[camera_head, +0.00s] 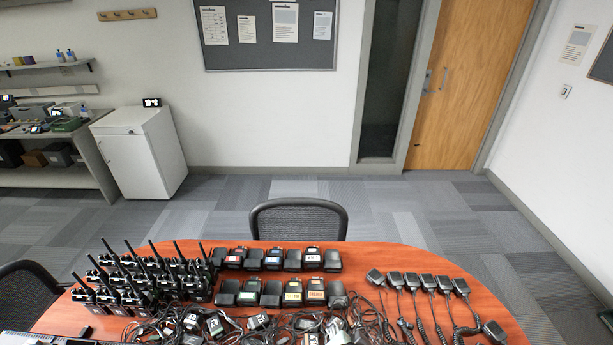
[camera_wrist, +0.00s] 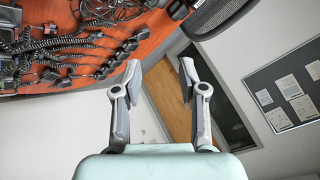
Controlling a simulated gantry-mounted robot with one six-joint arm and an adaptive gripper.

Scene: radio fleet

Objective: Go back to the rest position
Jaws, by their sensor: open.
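My gripper (camera_wrist: 160,82) shows in the wrist view, open, with its two fingers spread and nothing between them. It points out past the table edge toward the wall and the wooden door. The camera on my body does not show the gripper. The wooden table (camera_head: 405,257) carries handheld radios with antennas (camera_head: 135,282) at the left, rows of black battery packs or chargers (camera_head: 280,290) in the middle, and hand microphones with coiled cords (camera_head: 428,283) at the right. The table also shows in the wrist view (camera_wrist: 160,30).
A black mesh chair (camera_head: 298,218) stands at the table's far edge, another (camera_head: 28,292) at the left. A white cabinet (camera_head: 140,155) and a shelf bench (camera_head: 60,178) stand by the back wall. Tangled cables (camera_head: 240,325) lie at the front. The carpet beyond the table is clear.

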